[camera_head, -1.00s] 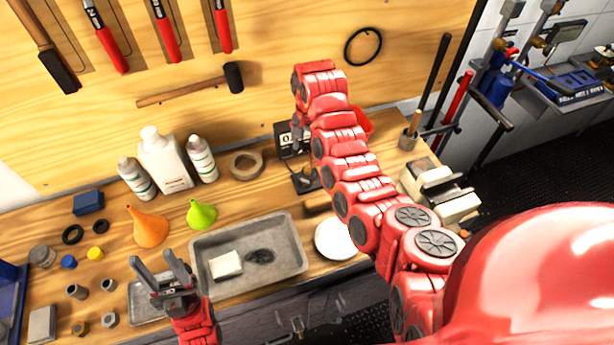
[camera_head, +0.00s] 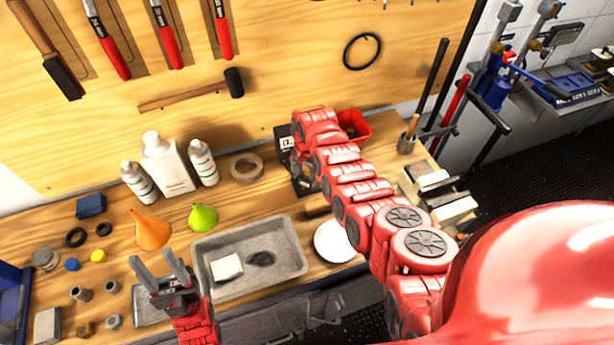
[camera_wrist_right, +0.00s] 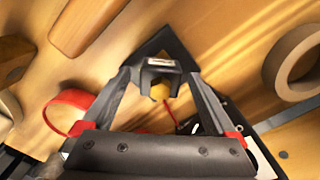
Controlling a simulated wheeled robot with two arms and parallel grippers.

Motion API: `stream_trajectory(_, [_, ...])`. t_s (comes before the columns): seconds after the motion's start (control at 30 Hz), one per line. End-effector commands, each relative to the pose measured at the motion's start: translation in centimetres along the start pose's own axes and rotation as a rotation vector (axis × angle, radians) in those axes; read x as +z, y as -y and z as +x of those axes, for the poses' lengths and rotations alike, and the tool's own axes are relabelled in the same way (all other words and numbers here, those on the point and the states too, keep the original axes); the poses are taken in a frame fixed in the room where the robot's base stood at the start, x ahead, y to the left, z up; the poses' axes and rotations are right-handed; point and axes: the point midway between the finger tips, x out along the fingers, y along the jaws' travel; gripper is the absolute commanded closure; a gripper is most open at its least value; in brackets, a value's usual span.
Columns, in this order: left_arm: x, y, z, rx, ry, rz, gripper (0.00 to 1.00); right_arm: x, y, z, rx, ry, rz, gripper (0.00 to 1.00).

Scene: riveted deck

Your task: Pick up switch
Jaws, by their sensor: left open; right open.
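A small dark device (camera_wrist_right: 160,66) with two short prongs lies between my right fingers in the right wrist view. A yellowish knob (camera_wrist_right: 160,92) and a thin red line show just below it. I cannot tell for certain that this is the switch. It sits over a dark plate (camera_wrist_right: 178,45) on the wooden bench. My right gripper (camera_wrist_right: 160,78) is open, its fingers on either side of the device; contact cannot be told. In the head view my right arm mostly hides this spot. My left gripper (camera_head: 158,268) is open and empty at the front left.
A black unit with a white display (camera_head: 284,141) stands behind my right arm, and a red bin (camera_head: 355,126) beside it. A tape roll (camera_head: 247,167), grey tray (camera_head: 301,262), white plate (camera_head: 333,241) and funnels (camera_head: 202,217) are nearby. White bottles (camera_head: 165,165) stand at the back.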

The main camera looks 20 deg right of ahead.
Motion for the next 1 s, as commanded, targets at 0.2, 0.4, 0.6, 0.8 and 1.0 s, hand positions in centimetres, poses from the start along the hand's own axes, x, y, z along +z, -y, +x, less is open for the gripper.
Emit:
stream_trajectory(0.2, [-0.03, 0.01, 0.18, 0.000, 0.000, 0.000, 0.50, -0.07, 0.02, 0.58, -0.003, -0.002, 0.002, 0.07])
stream_trajectory(0.4, [-0.02, 0.01, 0.16, 0.000, 0.000, 0.000, 0.50, -0.03, 0.02, 0.65, -0.003, -0.002, 0.002, 0.07])
stream_trajectory(0.6, [-0.03, 0.01, 0.17, 0.000, 0.000, 0.000, 0.50, -0.01, 0.02, 0.66, -0.003, -0.001, 0.001, 0.40])
stream_trajectory(0.8, [-0.03, 0.01, 0.17, 0.000, 0.000, 0.000, 0.50, 0.00, 0.02, 0.65, -0.002, -0.001, 0.001, 0.76])
stream_trajectory(1.0, [-0.03, 0.01, 0.17, 0.000, 0.000, 0.000, 0.50, 0.00, 0.01, 0.65, -0.002, -0.001, 0.001, 1.00])
